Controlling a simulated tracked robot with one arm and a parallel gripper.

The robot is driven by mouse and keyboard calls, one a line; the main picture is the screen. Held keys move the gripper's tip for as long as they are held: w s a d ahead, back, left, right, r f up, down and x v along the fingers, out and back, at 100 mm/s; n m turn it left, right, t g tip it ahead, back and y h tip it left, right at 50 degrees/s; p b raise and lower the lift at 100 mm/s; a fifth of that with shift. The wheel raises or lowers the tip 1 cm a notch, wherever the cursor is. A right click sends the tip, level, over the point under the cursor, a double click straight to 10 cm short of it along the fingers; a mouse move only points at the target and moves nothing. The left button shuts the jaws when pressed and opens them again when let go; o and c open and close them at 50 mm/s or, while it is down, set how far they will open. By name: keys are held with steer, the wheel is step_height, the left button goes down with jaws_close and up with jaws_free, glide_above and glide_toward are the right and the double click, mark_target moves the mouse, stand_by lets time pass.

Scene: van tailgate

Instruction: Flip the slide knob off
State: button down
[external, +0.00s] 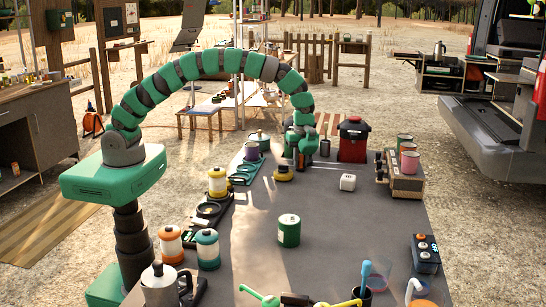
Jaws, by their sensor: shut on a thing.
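My green and black arm arches over the table from the left. My gripper (303,158) points down at the far part of the grey table (330,235), between a purple cup and a red and black appliance. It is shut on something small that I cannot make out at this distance. I cannot pick out a slide knob for certain; it may be hidden by the gripper. A yellow and black round item (284,173) sits just left of and nearer than the gripper.
The red and black appliance (353,140) stands close right of my gripper, a purple cup (252,151) to its left. The table's middle is mostly clear.

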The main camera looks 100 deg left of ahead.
steer(key=shift+s+f, duration=0.1)
steer(key=shift+s, duration=1.75)
steer(key=c, duration=1.2)
jaws_free()
steer(key=shift+s, duration=0.1)
steer(key=shift+c, duration=0.2)
steer(key=shift+r, duration=0.2)
steer(key=shift+r, duration=0.3)
step_height(320, 180, up, 13)
steer(key=shift+w+a, duration=0.2)
steer(key=shift+w, duration=0.25)
steer(key=shift+f, duration=0.1)
